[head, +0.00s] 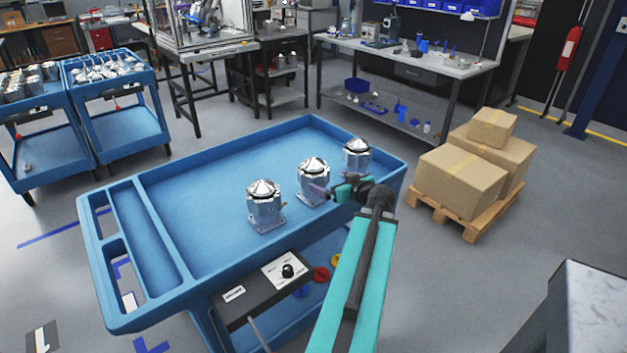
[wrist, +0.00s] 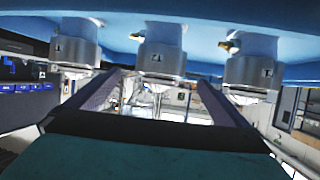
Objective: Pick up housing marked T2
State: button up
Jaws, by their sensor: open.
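Three silver machined housings with domed tops stand upright in a row on the blue cart: a left one (head: 265,205), a middle one (head: 312,182) and a right one (head: 357,157). The wrist view is upside down and shows a left housing (wrist: 75,45), a middle housing (wrist: 161,50) and a right housing (wrist: 250,62). Small marks show on them but are too small to read, so I cannot tell which is T2. My gripper (head: 320,190) is open beside the middle housing. In the wrist view its two fingers point toward that housing, one to each side; contact is unclear.
The blue cart (head: 190,210) has a raised rim and a long side compartment; its tray is clear left of the housings. A control box (head: 262,290) is on its near side. Cardboard boxes (head: 465,180) on a pallet stand to the right. Two other blue carts stand far left.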

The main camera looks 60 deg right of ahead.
aim_at(321, 178)
jog(key=shift+p+x, duration=1.25)
jog(key=shift+x, duration=3.05)
jog(key=shift+a, duration=0.15)
jog(key=shift+w, duration=0.15)
jog(key=shift+d+p+x, duration=0.25)
jog(key=shift+p+x, duration=0.8)
jog(key=shift+x, duration=0.25)
jog(key=shift+p+x, duration=0.45)
jog(key=shift+x, duration=0.65)
jog(key=shift+f, duration=0.15)
jog(key=shift+d, duration=0.1)
jog(key=c, duration=1.9)
jog(key=shift+r, duration=0.25)
jog(key=shift+r+b, duration=1.35)
jog(key=shift+r, duration=3.5)
